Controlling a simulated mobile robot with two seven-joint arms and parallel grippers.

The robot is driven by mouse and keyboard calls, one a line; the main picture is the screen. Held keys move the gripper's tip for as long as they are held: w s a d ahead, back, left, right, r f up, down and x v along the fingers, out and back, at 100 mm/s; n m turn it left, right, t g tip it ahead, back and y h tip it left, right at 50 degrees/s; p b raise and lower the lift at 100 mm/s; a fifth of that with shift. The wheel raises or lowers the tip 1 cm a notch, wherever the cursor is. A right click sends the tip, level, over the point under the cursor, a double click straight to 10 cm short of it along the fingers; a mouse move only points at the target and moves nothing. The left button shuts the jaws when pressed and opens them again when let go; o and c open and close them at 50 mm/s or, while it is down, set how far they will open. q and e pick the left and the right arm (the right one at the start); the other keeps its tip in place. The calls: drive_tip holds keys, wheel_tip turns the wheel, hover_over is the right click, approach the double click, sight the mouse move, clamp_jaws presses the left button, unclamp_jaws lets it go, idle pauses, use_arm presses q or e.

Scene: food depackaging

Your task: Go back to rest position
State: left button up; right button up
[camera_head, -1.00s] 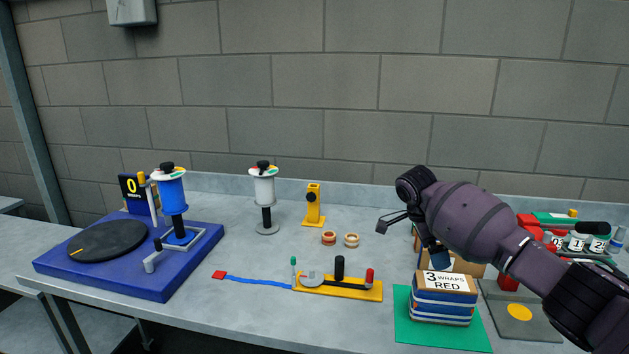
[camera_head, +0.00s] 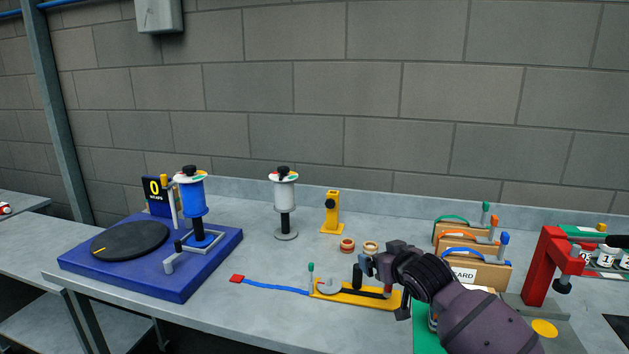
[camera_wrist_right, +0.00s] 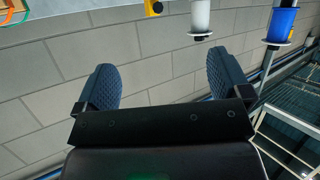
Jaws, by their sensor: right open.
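My right arm comes in from the lower right in the head view, over the green mat (camera_head: 424,338) and the right end of the yellow fixture (camera_head: 335,291). It hides most of the mat and whatever stands on it. In the right wrist view my right gripper (camera_wrist_right: 160,88) is open, with two blue textured fingers apart and nothing between them. The wall shows behind the fingers. My left gripper is not in view.
On the table stand a blue turntable base (camera_head: 200,262), a white spool (camera_head: 285,190), a yellow stand (camera_head: 332,212), tan cases (camera_head: 475,275) and a red press (camera_head: 545,265). The table's middle (camera_head: 270,260) is mostly clear.

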drive_tip(key=s+d+f, duration=0.1)
drive_tip(key=s+f, duration=0.2)
drive_tip(key=s, duration=0.1)
drive_tip(key=s+d+f+n+t, duration=0.1)
drive_tip(key=s+f, duration=0.3)
drive_tip(key=s, duration=0.1)
drive_tip(key=s+d+f+t+b, duration=0.1)
drive_tip(key=s+f, duration=0.2)
drive_tip(key=s, duration=0.1)
drive_tip(key=shift+s+d+f+n, duration=0.15)
drive_tip(key=shift+s+d+n, duration=0.15)
drive_tip(key=shift+s, duration=0.05)
drive_tip(key=s+d+f+m+g+h, duration=0.2)
drive_tip(key=s+d+f, duration=0.2)
drive_tip(key=s+f, duration=0.5)
drive_tip(key=s+d+f+m+g+h+b, duration=0.1)
drive_tip(key=s+d+f, duration=0.3)
drive_tip(key=s+f, duration=0.6)
drive_tip(key=s+m+h, duration=0.1)
drive_tip(key=s, duration=0.5)
drive_tip(key=shift+s+m+g, duration=0.3)
drive_tip(key=shift+s+g, duration=0.1)
drive_tip(key=shift+d, duration=0.1)
